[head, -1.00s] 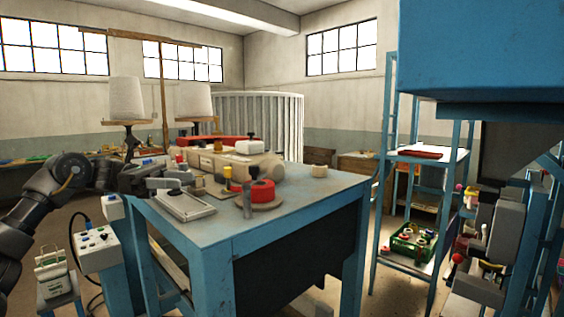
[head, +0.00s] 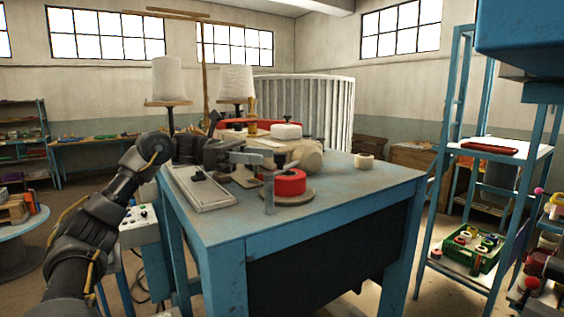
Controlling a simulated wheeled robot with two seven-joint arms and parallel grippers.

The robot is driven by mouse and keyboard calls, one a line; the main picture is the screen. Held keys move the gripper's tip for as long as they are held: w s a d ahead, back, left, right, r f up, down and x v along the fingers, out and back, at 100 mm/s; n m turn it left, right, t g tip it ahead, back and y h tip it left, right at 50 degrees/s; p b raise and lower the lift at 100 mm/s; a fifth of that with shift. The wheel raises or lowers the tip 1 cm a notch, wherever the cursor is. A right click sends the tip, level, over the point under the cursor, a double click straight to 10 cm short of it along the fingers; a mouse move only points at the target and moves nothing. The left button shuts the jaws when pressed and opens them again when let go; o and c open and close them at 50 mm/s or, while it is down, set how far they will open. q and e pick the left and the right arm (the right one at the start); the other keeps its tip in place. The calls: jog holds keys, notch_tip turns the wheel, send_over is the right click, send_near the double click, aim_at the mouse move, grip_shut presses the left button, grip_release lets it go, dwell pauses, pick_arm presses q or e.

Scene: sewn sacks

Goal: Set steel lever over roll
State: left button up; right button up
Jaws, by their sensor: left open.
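The red roll (head: 291,183) lies flat on a round brown plate (head: 300,197) near the front of the blue table. A narrow grey steel piece (head: 269,194), which looks like the lever, stands upright at the left front of the roll, beside it and not over it. My left gripper (head: 246,158) is over the table, left of the roll and above the plate's level. It is open, its fingers pointing right towards the roll's upper left. Small metal parts behind the fingers are hard to separate from them. My right gripper is not in view.
A flat grey tray (head: 201,188) lies at the table's left edge. A beige sewing machine body (head: 306,157) with a white block (head: 286,131) stands behind the roll. A cream ring (head: 364,160) lies at the back right. The table's front right (head: 350,205) is clear.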

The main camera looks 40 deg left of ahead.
aim_at(280, 158)
pick_arm(q)
jog(key=p+x, duration=0.1)
jog(key=x, duration=0.3)
jog(key=shift+d+r, duration=0.2)
jog(key=shift+w+d+f, duration=0.1)
jog(key=shift+w+d, duration=0.1)
jog(key=shift+d, duration=0.35)
jog(key=shift+c, duration=0.5)
grip_shut()
